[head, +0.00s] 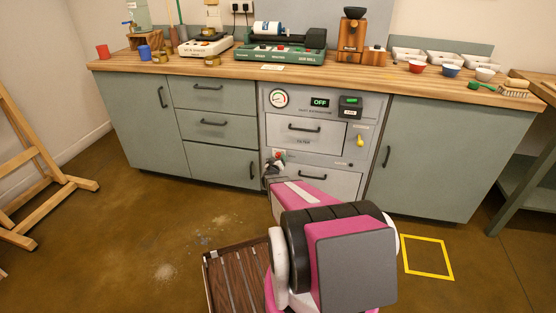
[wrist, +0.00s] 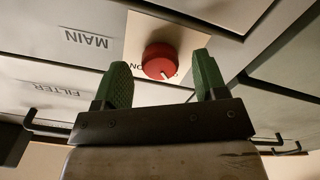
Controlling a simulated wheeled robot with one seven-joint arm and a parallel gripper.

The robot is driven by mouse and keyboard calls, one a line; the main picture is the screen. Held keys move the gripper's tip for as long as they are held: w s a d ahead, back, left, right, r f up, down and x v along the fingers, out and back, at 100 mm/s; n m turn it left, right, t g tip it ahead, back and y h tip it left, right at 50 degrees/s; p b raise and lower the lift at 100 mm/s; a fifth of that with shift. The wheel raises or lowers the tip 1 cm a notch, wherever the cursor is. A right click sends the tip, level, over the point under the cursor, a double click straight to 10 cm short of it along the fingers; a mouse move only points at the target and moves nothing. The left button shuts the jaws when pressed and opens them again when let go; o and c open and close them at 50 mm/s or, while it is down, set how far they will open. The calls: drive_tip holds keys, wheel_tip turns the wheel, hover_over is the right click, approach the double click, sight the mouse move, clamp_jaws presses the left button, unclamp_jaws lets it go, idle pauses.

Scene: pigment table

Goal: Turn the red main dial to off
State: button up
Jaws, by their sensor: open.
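The red main dial (wrist: 160,61) is a round knob on a pale square plate (wrist: 138,42), next to a panel marked MAIN, which appears upside down in the wrist view. A white pointer mark shows on the dial's lower side there, near partly hidden lettering. In the head view the dial (head: 281,154) is small and partly covered by my arm. My gripper (wrist: 162,75) is open, with one green finger on each side of the dial in the picture. It holds nothing. I cannot tell whether the fingertips reach around the dial or stop just short of it.
The dial is on the grey cabinet front, below the FILTER drawer (head: 303,133). A gauge (head: 278,98), a lit OFF display (head: 320,103) and a yellow lever (head: 360,141) are above. Drawer handles stick out nearby. A wooden slatted platform (head: 235,280) is on the floor.

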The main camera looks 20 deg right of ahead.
drive_tip(key=v, duration=1)
drive_tip(key=s+a+r+n+g+y, duration=0.1)
drive_tip(key=s+a+r+g+y, duration=0.1)
drive_tip(key=a+r+y, duration=0.4)
drive_tip(key=s+a+r+n+g+y, duration=0.2)
drive_tip(key=s+a+g+y, duration=0.15)
drive_tip(key=a, duration=0.45)
drive_tip(key=s+a+r+m+g, duration=0.1)
drive_tip(key=s+r+g, duration=0.3)
drive_tip(key=s, duration=0.5)
drive_tip(key=s+a+r+g, duration=0.2)
drive_tip(key=s+r+g, duration=0.2)
drive_tip(key=s, duration=0.6)
drive_tip(key=shift+s+a+r+m+g, duration=0.2)
drive_tip(key=shift+a+r+m+g, duration=0.2)
drive_tip(key=shift+g, duration=0.35)
drive_tip(key=shift+y, duration=0.25)
drive_tip(key=shift+c, duration=0.4)
